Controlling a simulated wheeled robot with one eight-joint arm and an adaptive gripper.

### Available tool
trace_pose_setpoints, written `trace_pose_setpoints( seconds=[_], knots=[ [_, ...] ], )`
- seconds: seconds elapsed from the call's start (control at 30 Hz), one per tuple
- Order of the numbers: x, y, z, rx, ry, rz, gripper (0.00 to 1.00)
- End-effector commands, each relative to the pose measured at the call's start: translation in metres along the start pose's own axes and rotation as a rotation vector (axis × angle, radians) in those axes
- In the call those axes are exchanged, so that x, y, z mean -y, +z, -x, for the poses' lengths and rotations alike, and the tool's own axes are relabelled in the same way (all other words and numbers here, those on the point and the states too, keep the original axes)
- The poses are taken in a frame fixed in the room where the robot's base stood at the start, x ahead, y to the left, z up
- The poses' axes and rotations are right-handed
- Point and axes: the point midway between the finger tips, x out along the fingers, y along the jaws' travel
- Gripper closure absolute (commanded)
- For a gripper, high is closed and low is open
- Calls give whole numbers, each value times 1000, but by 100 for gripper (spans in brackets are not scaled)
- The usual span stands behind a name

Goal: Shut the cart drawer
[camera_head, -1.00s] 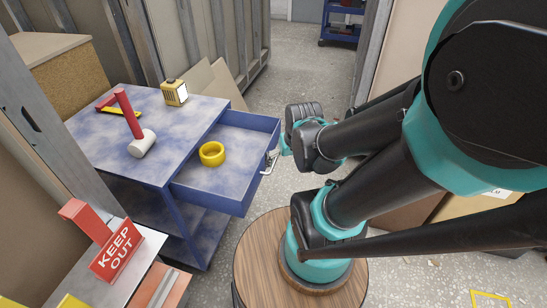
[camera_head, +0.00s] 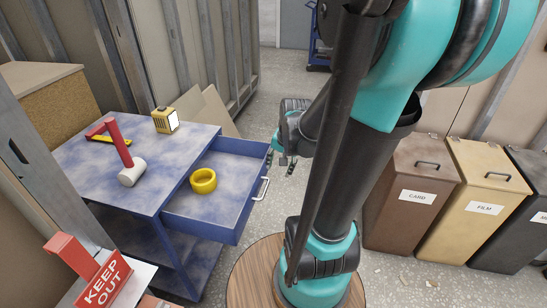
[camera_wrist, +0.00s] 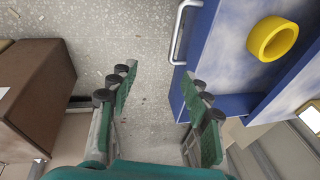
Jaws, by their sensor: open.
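The blue cart (camera_head: 120,185) stands at the left in the head view. Its drawer (camera_head: 238,200) is pulled out toward the right, with a metal handle (camera_head: 261,189) on its front. A yellow tape roll (camera_head: 203,181) lies in the drawer. My gripper (camera_head: 283,165) is just beyond the drawer's front, to the right of its far corner, and looks empty. In the wrist view my gripper (camera_wrist: 160,95) is open with bare floor between its fingers. The drawer handle (camera_wrist: 178,35) is above and ahead of the right finger, which overlaps the drawer's corner in the picture.
On the cart top are a mallet (camera_head: 130,165), a yellow box-shaped device (camera_head: 166,120) and a red-handled tool (camera_head: 100,130). A keep-out sign (camera_head: 105,285) is at the front left. Bins (camera_head: 410,195) stand at the right.

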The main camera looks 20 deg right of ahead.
Motion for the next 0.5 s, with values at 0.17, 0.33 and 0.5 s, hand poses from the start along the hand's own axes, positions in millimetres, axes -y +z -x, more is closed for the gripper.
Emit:
trace_pose_setpoints(
  seconds=[0.17, 0.33, 0.5],
  knots=[
    [12, -61, -6, 81, -8, -468, 77],
    [13, -118, -18, 164, -1, -904, 98],
    [7, -163, -31, 237, 20, -1256, 100]
  ],
)
